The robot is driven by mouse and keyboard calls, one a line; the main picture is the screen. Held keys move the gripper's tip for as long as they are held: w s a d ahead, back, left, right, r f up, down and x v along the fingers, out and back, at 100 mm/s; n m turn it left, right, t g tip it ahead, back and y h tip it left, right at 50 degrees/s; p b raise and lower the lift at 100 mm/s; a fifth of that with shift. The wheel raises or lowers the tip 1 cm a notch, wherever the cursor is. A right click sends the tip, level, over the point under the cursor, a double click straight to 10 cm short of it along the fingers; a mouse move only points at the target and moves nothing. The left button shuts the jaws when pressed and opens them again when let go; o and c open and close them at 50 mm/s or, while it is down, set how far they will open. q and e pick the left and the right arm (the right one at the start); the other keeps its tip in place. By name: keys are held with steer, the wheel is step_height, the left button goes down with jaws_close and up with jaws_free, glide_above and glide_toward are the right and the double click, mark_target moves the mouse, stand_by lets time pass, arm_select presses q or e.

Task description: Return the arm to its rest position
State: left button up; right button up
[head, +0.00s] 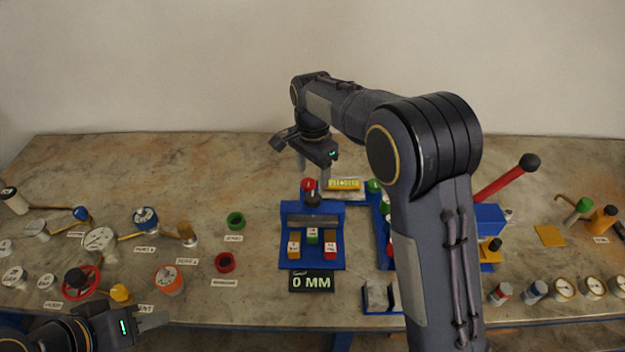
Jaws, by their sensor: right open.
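My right arm rises from the bottom right and bends over the table. My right gripper (313,172) is open and points down, with nothing seen between its fingers. It is above the back of a blue fixture (335,262), close to a red-topped part (308,185) with a dark knob under it. I cannot tell whether it touches that part. My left gripper (153,319) is low at the table's front left edge, pointing right. Whether its jaws are open or shut is unclear. I see nothing held in it.
Gauges, valves and a red handwheel (82,282) crowd the left of the table (190,165). A red lever (500,183) stands up at right. The table's back left is clear.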

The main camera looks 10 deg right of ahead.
steer(key=shift+s+d+r, duration=0.1)
stand_by(0.4)
steer(key=s+d+r+n+t+y, duration=0.1)
steer(key=s+d+r+n+y, duration=0.1)
steer(key=s+d+r, duration=0.4)
steer(key=s+d+r+n+t+y, duration=0.1)
steer(key=s+d+n+y, duration=0.15)
steer(key=s, duration=0.65)
steer(key=s+f+n+t, duration=0.2)
steer(key=s+n, duration=0.3)
steer(key=s, duration=1.1)
steer(key=shift+s+d+f+t+h, duration=0.25)
steer(key=shift+d+t+h, duration=0.15)
steer(key=shift+t, duration=0.5)
